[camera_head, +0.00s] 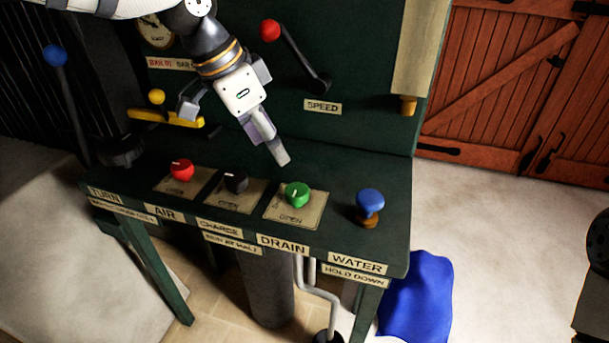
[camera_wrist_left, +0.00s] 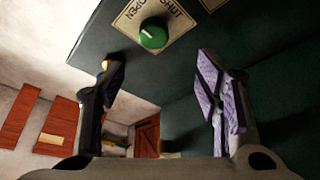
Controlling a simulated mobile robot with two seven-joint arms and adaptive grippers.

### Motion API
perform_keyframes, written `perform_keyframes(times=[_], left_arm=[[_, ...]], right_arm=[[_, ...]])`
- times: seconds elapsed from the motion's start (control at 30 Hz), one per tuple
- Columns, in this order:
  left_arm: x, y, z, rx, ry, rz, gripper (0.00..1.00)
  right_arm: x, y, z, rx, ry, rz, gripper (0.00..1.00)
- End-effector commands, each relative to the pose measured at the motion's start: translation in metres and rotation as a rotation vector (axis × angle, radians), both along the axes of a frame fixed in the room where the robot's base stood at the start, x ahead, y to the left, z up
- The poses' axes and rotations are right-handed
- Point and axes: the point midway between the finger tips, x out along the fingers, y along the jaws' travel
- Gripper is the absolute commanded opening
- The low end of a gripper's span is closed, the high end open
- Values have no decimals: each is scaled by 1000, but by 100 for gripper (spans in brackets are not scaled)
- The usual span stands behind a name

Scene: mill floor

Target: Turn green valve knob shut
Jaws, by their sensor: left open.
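The green valve knob (camera_head: 297,194) sits on a square plate at the front of the dark green bench, above the DRAIN label. A small pale mark shows on its top. The plate reads OPEN below the knob. In the wrist view the green knob (camera_wrist_left: 153,36) is at the top, with OPEN and SHUT lettered beside it. My left gripper (camera_head: 236,132) is open and empty above the bench, to the left of and behind the knob, not touching it. Its spread fingers (camera_wrist_left: 160,88) also show in the wrist view. My right gripper is not seen.
A black knob (camera_head: 236,182) and a red knob (camera_head: 181,169) are on plates to the left. A blue mushroom-shaped knob (camera_head: 370,203) stands to the right. A red-balled lever (camera_head: 271,31) and a yellow handle (camera_head: 166,117) are behind, near my left arm.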

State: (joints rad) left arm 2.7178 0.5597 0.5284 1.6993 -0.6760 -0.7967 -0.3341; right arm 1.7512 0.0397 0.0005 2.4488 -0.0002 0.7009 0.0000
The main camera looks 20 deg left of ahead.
Motion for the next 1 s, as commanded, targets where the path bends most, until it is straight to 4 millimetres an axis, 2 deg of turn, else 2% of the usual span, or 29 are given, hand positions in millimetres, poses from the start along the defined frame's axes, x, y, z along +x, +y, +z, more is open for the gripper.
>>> perform_keyframes(times=[0.2, 0.4, 0.57, 0.83, 0.87, 1.0], left_arm=[[11, -15, -56, 1, 18, -2, 58], [22, -28, -97, 1, 15, -2, 58], [27, -33, -110, 1, 9, -1, 58], [28, -34, -110, 0, 6, -1, 58], [28, -34, -110, 0, 6, -1, 54], [28, -34, -110, 0, 6, -1, 22]], right_arm=[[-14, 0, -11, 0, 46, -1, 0], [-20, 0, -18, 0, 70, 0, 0], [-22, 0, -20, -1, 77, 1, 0], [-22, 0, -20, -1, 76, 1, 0], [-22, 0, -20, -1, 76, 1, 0], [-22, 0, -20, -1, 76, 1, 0]])
